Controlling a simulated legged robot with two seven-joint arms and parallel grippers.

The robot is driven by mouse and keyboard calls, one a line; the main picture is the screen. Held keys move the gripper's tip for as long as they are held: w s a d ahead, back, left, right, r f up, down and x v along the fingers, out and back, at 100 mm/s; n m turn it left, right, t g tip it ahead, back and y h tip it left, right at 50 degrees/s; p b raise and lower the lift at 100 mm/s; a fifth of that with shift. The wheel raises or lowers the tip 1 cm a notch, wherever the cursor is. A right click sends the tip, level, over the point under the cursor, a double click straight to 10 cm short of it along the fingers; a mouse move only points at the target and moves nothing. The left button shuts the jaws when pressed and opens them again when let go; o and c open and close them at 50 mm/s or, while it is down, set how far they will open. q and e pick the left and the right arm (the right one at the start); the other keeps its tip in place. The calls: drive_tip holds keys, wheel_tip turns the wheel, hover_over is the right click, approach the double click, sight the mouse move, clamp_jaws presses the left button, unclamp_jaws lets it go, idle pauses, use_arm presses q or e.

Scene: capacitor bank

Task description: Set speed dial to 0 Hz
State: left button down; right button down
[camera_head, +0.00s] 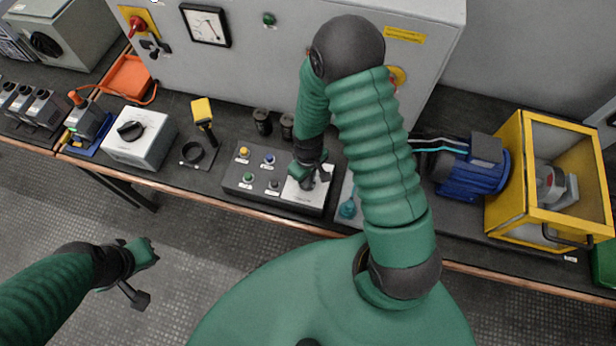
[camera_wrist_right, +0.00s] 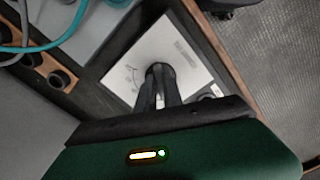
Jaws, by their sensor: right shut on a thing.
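The control box (camera_head: 235,188) stands on the bench, with coloured buttons on its left part and a white dial plate (camera_head: 303,198) on its right part. My right gripper (camera_head: 309,181) reaches down over this plate and is shut on the speed dial. The dial is mostly hidden between the fingers. In the right wrist view the fingers (camera_wrist_right: 159,80) meet at the middle of the white plate (camera_wrist_right: 182,50), where scale marks show beside them. The dial's setting is too small to read. My left gripper (camera_head: 145,273) is open and empty, away from the bench.
A grey box with a black knob (camera_head: 143,138) and a yellow handheld tool (camera_head: 203,116) stand left of the control box. A blue motor (camera_head: 474,170) and yellow guard frame (camera_head: 508,185) stand right. A grey cabinet (camera_head: 260,60) rises behind.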

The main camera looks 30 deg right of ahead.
drive_tip(key=shift+w, duration=0.15)
drive_tip(key=c, duration=1.5)
unclamp_jaws()
drive_tip(key=shift+r, duration=0.1)
wheel_tip(320, 180, up, 17)
drive_tip(key=shift+f+p, duration=0.2)
drive_tip(key=shift+p, duration=0.45)
drive_tip(key=s+a+r+t, duration=0.1)
drive_tip(key=s+a+r+m, duration=0.1)
drive_tip(key=s+a, duration=0.1)
drive_tip(key=s+a+r+m+t, duration=0.1)
drive_tip(key=a, duration=0.1)
drive_tip(key=shift+s+r+t, duration=0.1)
drive_tip(key=shift+s+t, duration=0.2)
drive_tip(key=shift+s, duration=0.05)
